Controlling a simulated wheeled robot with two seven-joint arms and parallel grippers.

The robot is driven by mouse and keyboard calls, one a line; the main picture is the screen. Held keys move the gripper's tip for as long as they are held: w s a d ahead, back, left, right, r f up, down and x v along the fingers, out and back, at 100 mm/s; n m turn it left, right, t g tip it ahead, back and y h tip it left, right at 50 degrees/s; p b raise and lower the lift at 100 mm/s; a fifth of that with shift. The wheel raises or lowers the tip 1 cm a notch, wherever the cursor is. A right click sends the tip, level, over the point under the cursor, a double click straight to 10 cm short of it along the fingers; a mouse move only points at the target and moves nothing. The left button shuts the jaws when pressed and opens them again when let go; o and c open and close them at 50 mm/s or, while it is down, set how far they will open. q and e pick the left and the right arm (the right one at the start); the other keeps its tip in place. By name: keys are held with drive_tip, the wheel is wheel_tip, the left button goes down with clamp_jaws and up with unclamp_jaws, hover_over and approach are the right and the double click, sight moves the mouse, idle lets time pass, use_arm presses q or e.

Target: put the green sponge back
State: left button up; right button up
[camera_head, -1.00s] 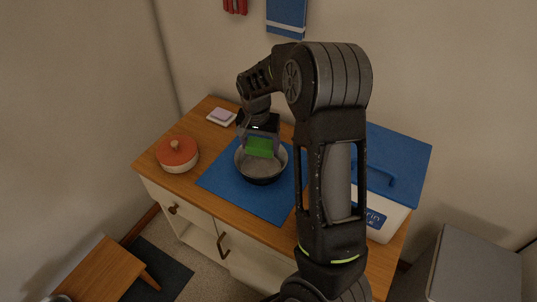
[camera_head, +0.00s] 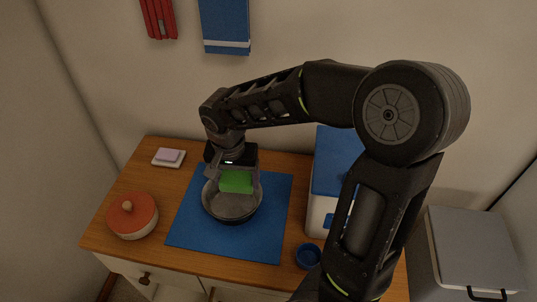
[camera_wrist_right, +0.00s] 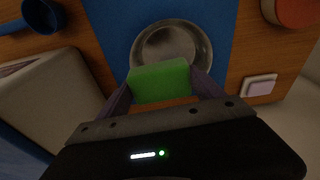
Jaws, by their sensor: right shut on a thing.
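The green sponge (camera_head: 236,182) is held between the fingers of my right gripper (camera_head: 236,176), which is shut on it. The gripper points down over a metal bowl (camera_head: 232,206) on a blue mat (camera_head: 190,228). In the right wrist view the sponge (camera_wrist_right: 160,80) sits between the two fingers, with the bowl (camera_wrist_right: 172,38) just beyond it. I cannot tell how far the sponge is above the bowl's floor. A small pale dish (camera_head: 169,163) at the back left bears a pinkish block (camera_head: 169,156). My left gripper is not in view.
A pot with an orange lid (camera_head: 131,213) stands at the left of the wooden cabinet top (camera_head: 150,186). A blue-lidded white box (camera_head: 320,205) and a small blue cup (camera_head: 308,256) are at the right. Red items (camera_head: 158,18) and a blue towel (camera_head: 225,25) hang on the wall.

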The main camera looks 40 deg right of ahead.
drive_tip(key=shift+s+d+f, duration=0.15)
drive_tip(key=shift+d, duration=0.05)
drive_tip(key=shift+s+m, duration=0.15)
drive_tip(key=shift+m, duration=0.15)
drive_tip(key=shift+d, duration=0.1)
drive_tip(key=w+d+p, duration=0.2)
drive_tip(key=w+d, duration=1)
drive_tip(key=d, duration=0.3)
wheel_tip(320, 180, down, 6)
drive_tip(key=shift+w+d+f, duration=0.1)
drive_tip(key=shift+w+f, duration=0.05)
drive_tip(key=shift+f, duration=0.15)
